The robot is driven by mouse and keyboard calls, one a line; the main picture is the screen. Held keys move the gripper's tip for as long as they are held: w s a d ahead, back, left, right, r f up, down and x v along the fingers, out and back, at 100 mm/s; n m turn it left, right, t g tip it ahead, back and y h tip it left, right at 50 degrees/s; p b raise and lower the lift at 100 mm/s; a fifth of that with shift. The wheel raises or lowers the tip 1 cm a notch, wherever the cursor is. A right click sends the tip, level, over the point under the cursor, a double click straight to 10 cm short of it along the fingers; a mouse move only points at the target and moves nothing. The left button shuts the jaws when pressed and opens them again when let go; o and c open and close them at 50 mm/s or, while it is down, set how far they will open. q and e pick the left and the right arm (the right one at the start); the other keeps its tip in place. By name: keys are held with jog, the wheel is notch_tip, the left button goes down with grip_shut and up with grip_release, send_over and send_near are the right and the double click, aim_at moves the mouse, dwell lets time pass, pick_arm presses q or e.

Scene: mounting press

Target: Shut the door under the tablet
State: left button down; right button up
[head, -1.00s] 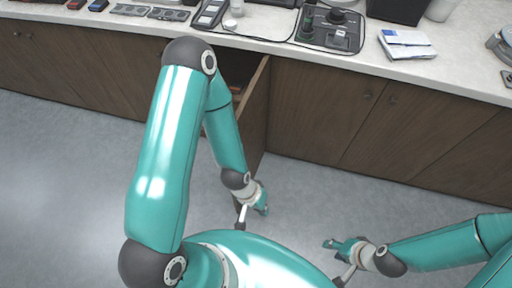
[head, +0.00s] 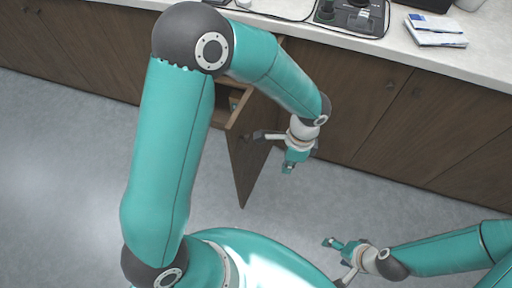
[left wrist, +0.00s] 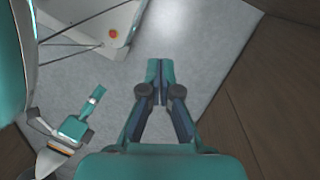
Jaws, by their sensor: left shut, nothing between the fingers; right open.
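The open dark wooden door (head: 245,160) stands out from the cabinet front in the head view, and my left arm hides part of it. The open compartment (head: 232,98) shows to its left. My left gripper (head: 287,169) is shut and empty, pointing down just right of the door. I cannot tell whether it touches the door. In the left wrist view its fingertips (left wrist: 160,68) are together above the grey floor, with brown wood panels to their right. My right gripper (head: 328,242) is open, low over the floor. The tablet cannot be made out now.
The pale counter (head: 475,55) runs above the cabinets, holding a control box (head: 352,15) and a blue-white booklet (head: 436,30). Closed cabinet doors (head: 385,110) are to the right. The floor (head: 60,190) is clear on the left.

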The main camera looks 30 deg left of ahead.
pick_arm(q)
jog(key=w+a+r+m+t+y+b, duration=0.1)
jog(key=w+a+r+m+y+b, duration=0.2)
jog(key=r, duration=0.5)
jog(key=s+a+f+y, duration=0.1)
jog(key=a+f, duration=0.7)
jog(key=shift+m+b, duration=0.3)
jog(key=shift+b, duration=0.15)
pick_arm(e)
jog(key=shift+f, duration=2.55)
pick_arm(q)
jog(key=shift+a, duration=0.15)
